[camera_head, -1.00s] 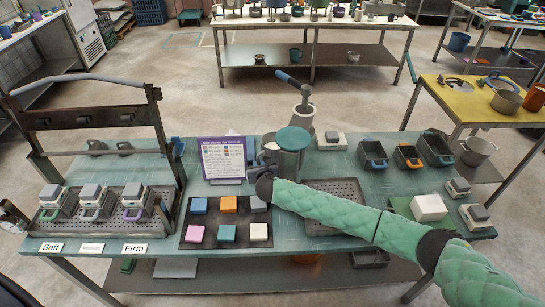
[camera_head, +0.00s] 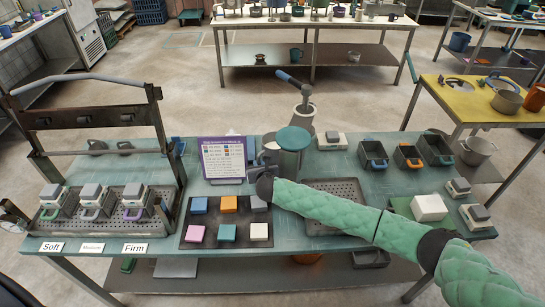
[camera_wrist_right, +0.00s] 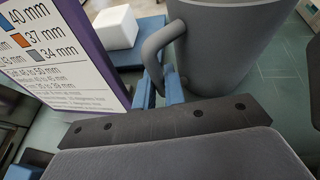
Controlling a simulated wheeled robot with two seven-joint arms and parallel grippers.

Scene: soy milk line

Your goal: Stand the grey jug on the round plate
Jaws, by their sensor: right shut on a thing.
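My left gripper is not in view.
A printed sign (camera_head: 222,159) stands close left of my right gripper. A dark mat with coloured blocks (camera_head: 228,233) lies in front. A perforated tray (camera_head: 345,188) is right of the jug, partly behind my arm. A blue-handled device (camera_head: 303,100) rises behind the jug.

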